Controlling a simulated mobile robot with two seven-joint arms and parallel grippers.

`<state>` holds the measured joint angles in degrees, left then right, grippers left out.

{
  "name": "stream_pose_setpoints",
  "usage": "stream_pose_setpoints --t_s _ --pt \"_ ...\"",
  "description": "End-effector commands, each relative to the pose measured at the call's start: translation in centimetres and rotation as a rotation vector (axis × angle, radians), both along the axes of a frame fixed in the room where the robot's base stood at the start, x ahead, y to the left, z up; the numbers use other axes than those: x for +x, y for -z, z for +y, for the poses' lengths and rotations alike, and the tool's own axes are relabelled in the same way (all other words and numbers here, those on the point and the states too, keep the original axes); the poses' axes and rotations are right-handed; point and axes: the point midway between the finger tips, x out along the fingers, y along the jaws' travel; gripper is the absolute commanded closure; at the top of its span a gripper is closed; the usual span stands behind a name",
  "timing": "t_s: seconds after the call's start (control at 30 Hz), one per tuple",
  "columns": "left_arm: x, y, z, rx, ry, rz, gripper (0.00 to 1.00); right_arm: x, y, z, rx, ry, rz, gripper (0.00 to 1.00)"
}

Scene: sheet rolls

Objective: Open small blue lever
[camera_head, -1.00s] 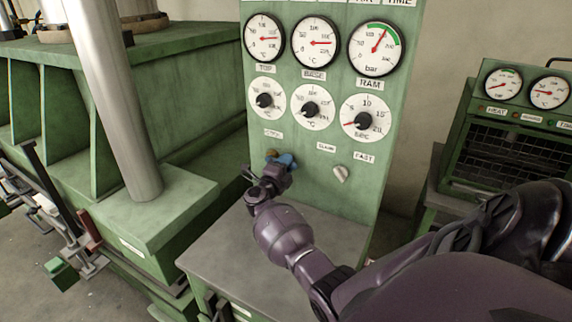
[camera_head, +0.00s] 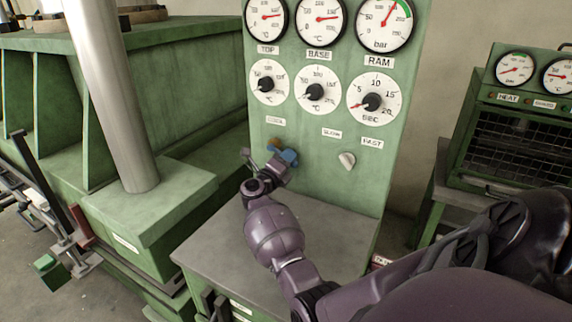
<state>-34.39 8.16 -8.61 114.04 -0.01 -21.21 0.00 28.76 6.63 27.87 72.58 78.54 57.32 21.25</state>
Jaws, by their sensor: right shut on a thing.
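The small blue lever (camera_head: 289,157) is on the green control panel (camera_head: 320,190), below the dials and under a small label, with a brown fitting (camera_head: 273,145) beside it. My right gripper (camera_head: 282,163) is at the lever, its fingers shut on it. The gripper and wrist hide the lower part of the lever. My left gripper is not in view.
A silver lever (camera_head: 346,160) is on the panel to the right. Gauges and black knobs (camera_head: 316,92) fill the panel above. A grey shelf (camera_head: 240,245) lies below. A green press with a steel column (camera_head: 115,100) stands at the left.

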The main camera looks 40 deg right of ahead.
Motion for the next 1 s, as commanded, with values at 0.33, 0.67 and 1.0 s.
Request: stream_pose_setpoints --t_s 0.33,0.67,1.0 --pt "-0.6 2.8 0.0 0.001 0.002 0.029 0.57 0.4 1.3 0.2 0.048 0.003 -0.153 1.00" --pt "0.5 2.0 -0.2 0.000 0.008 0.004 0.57 0.5 1.2 0.2 0.058 0.003 -0.188 1.00" --pt "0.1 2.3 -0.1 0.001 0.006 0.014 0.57 0.5 1.2 0.2 0.057 0.003 -0.187 0.61"
